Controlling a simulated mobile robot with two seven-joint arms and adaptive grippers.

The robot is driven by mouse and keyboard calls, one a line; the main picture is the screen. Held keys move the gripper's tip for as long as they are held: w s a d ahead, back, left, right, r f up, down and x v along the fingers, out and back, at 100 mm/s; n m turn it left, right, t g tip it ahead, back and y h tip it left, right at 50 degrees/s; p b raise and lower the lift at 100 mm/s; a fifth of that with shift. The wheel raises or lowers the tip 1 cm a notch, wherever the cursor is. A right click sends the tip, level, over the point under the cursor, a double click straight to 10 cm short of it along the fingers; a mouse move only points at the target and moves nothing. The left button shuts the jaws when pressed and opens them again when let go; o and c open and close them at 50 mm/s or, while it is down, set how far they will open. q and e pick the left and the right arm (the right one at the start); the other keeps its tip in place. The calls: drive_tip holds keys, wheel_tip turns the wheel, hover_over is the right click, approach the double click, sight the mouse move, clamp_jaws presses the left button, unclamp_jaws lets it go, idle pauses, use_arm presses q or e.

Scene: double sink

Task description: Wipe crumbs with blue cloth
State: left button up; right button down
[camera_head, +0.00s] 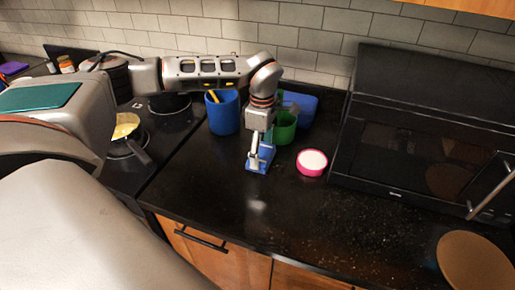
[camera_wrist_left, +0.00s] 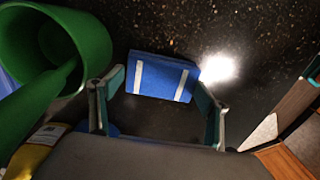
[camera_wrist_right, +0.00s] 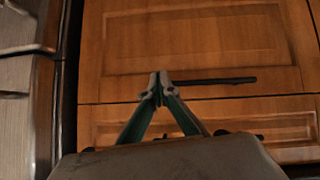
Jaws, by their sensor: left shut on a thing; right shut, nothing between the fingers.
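The blue cloth (camera_head: 265,155), a small folded block with white stripes, is at the black counter in front of the green cup. My left gripper (camera_head: 254,158) points down and is shut on it. In the left wrist view the cloth (camera_wrist_left: 160,78) sits between the two fingers (camera_wrist_left: 158,95). Whether it touches the counter is hard to tell. Pale crumbs (camera_head: 345,228) lie scattered over the counter to the right, nearer the front edge. My right gripper (camera_wrist_right: 160,88) is shut and empty, in front of wooden cabinet fronts in the right wrist view.
A green cup (camera_head: 284,128), a blue cup (camera_head: 222,112) and a blue container (camera_head: 300,106) stand behind the cloth. A pink round dish (camera_head: 312,162) is to its right. A black microwave (camera_head: 430,140) fills the back right. A round brown board (camera_head: 470,262) lies front right.

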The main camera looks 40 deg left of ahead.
use_arm(q)
drive_tip(key=shift+w+d, duration=0.3)
drive_tip(key=shift+d, duration=0.9)
drive_tip(key=shift+w+d, duration=0.35)
drive_tip(key=shift+d, duration=0.8)
drive_tip(key=shift+w+d, duration=0.3)
drive_tip(key=shift+d, duration=0.9)
drive_tip(key=shift+s+d+f, duration=0.1)
drive_tip(key=shift+s+d, duration=0.05)
drive_tip(key=shift+s, duration=0.4)
drive_tip(key=shift+s+d+f, duration=0.1)
drive_tip(key=shift+s, duration=0.45)
drive_tip(key=shift+s+a, duration=0.25)
drive_tip(key=shift+a, duration=0.6)
drive_tip(key=shift+s+a, duration=0.25)
drive_tip(key=shift+a, duration=0.6)
drive_tip(key=shift+s+a+r, duration=0.1)
drive_tip(key=shift+s+a, duration=0.05)
drive_tip(key=shift+a, duration=0.65)
drive_tip(key=shift+s+a+r, duration=0.1)
drive_tip(key=shift+s+a, duration=0.1)
drive_tip(key=shift+a, duration=0.65)
drive_tip(key=shift+s+a, duration=0.15)
drive_tip(key=shift+a, duration=0.65)
drive_tip(key=shift+s+a, duration=0.25)
drive_tip(key=shift+a, duration=0.6)
drive_tip(key=shift+s+a, duration=0.2)
drive_tip(key=shift+a, duration=0.6)
drive_tip(key=shift+d, duration=0.1)
